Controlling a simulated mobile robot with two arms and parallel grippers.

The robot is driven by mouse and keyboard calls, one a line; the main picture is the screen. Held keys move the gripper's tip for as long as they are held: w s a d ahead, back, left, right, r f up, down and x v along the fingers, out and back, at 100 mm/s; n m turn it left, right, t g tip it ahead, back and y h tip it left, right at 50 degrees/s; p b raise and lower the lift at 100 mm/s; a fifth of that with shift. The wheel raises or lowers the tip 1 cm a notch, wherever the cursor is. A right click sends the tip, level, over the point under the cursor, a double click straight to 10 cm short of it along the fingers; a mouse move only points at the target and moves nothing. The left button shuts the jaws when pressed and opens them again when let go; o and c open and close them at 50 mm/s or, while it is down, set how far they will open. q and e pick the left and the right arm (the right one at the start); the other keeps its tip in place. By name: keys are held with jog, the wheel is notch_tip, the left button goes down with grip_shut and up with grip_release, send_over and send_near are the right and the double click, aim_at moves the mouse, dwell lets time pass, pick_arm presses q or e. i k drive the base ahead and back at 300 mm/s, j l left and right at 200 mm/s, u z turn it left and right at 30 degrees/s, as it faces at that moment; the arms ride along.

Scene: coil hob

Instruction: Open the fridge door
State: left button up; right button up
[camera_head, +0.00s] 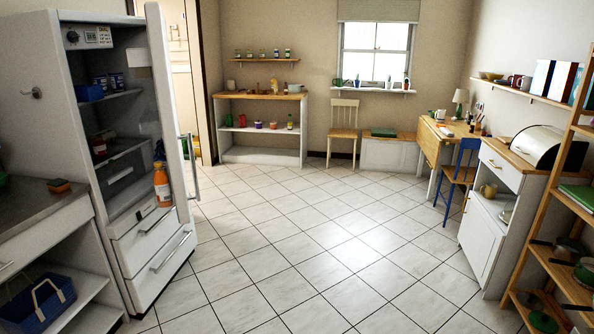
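The white fridge (75,120) stands at the left. Its door (168,110) stands open, swung out to the right of the cabinet and seen nearly edge-on. The long vertical door handle (194,165) is on the door's right side. The interior (118,125) is exposed, with shelves, jars and a blue box (89,92). An orange bottle (161,185) shows at the door's inner side. Below are white drawers (160,255) with bar handles, which look shut. Neither of my grippers is in view.
A counter (35,215) with an open shelf and a blue basket (38,302) stands left of the fridge. The tiled floor (320,250) in the middle is clear. A white cabinet (480,235) and wooden shelf rack (555,250) stand at the right. A doorway opens behind the fridge.

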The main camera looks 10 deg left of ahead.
aim_at(157, 56)
jog(key=i+l+u, duration=0.2)
jog(key=i+u, duration=0.25)
jog(key=i+l+u, duration=0.9)
